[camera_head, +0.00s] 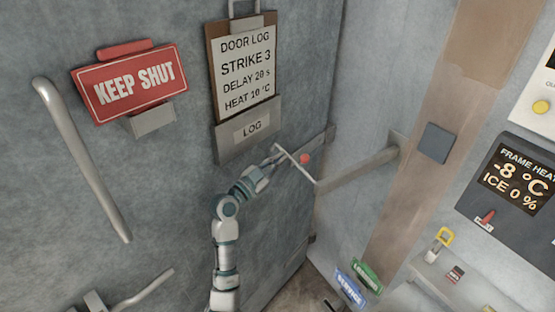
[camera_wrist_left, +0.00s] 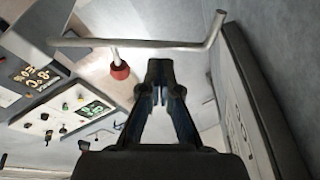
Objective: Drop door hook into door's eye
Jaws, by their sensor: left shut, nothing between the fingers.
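The door hook (camera_head: 355,172) is a grey metal rod that reaches from the frame on the right toward the door and bends near its free end. A red knob (camera_head: 305,158) shows beside the bent part. In the left wrist view the rod (camera_wrist_left: 130,43) crosses above my fingers, with the red knob (camera_wrist_left: 120,71) on a pale stem near it. My left gripper (camera_head: 275,157) is at the hook's free end, in front of the door. Its fingers (camera_wrist_left: 160,75) are shut and empty. Whether they touch the rod is unclear. I cannot make out the door's eye.
The grey door carries a long handle (camera_head: 85,160), a red KEEP SHUT sign (camera_head: 130,85) and a DOOR LOG clipboard (camera_head: 246,65) just above my left gripper. A frame heat panel (camera_head: 515,185) and a shelf (camera_head: 440,275) with small items are on the right.

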